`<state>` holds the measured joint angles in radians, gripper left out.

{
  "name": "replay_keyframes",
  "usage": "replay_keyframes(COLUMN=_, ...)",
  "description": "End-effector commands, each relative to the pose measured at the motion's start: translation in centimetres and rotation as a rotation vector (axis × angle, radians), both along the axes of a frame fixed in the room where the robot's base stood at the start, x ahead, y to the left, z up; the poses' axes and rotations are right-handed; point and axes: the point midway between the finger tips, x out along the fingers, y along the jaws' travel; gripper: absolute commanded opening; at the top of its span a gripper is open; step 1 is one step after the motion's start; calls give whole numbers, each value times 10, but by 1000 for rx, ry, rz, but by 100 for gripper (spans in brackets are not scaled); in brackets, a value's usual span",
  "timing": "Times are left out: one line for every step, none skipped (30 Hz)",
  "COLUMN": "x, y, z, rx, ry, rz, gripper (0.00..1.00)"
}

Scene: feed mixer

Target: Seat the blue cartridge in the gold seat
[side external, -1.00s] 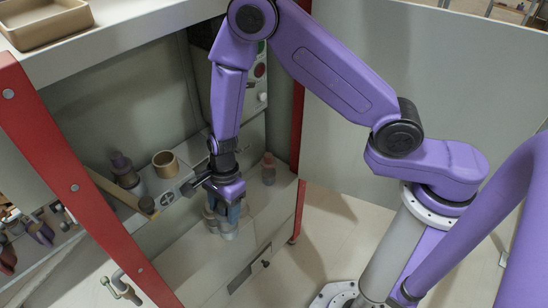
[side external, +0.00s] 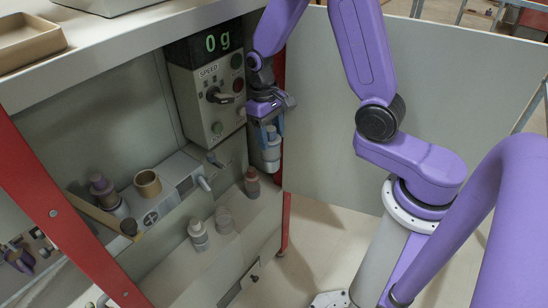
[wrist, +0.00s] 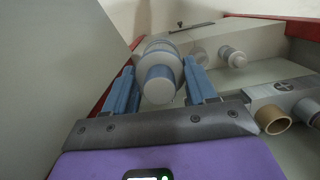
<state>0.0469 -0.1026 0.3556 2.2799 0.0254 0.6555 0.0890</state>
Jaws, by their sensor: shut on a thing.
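My gripper (side external: 268,122) has blue fingers and is shut on a blue-grey cartridge (side external: 271,155). The gold seat appears to be the open tan-gold ring (side external: 148,183) on the back ledge, well to the left of and below my gripper. It looks empty from the side. The wrist view shows a tan ring (wrist: 272,119) at the right.
A purple-topped piece (side external: 103,190) stands left of the ring, behind a wooden bar (side external: 105,216) with a dark end.

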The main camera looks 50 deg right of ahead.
Motion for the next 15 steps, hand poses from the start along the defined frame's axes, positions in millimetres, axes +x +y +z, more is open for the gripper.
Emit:
replay_keyframes(x=-1, y=-5, z=2, rx=0, ry=-1, rz=20, gripper=20)
replay_keyframes(x=-2, y=-7, z=3, rx=1, ry=-1, rz=31, gripper=20)
replay_keyframes(x=-3, y=-9, z=4, rx=0, ry=0, rz=42, gripper=20)
replay_keyframes(x=-3, y=-10, z=4, rx=0, ry=0, rz=49, gripper=20)
replay_keyframes(x=-3, y=-11, z=4, rx=1, ry=0, rz=53, gripper=20)
replay_keyframes(x=-4, y=-11, z=5, rx=1, ry=0, rz=58, gripper=20)
replay_keyframes(x=-4, y=-11, z=5, rx=1, ry=0, rz=59, gripper=20)
replay_keyframes(x=-4, y=-11, z=5, rx=1, ry=0, rz=59, gripper=20)
replay_keyframes(x=-3, y=-11, z=4, rx=0, ry=0, rz=57, gripper=20)
replay_keyframes(x=-3, y=-10, z=4, rx=1, ry=1, rz=52, gripper=20)
replay_keyframes(x=-3, y=-8, z=3, rx=1, ry=1, rz=44, gripper=20)
replay_keyframes(x=-2, y=-4, z=2, rx=2, ry=1, rz=31, gripper=20)
replay_keyframes(x=0, y=0, z=0, rx=1, ry=1, rz=16, gripper=20)
replay_keyframes(x=1, y=4, z=-1, rx=2, ry=1, rz=-2, gripper=20)
replay_keyframes(x=3, y=11, z=-4, rx=1, ry=2, rz=-36, gripper=20)
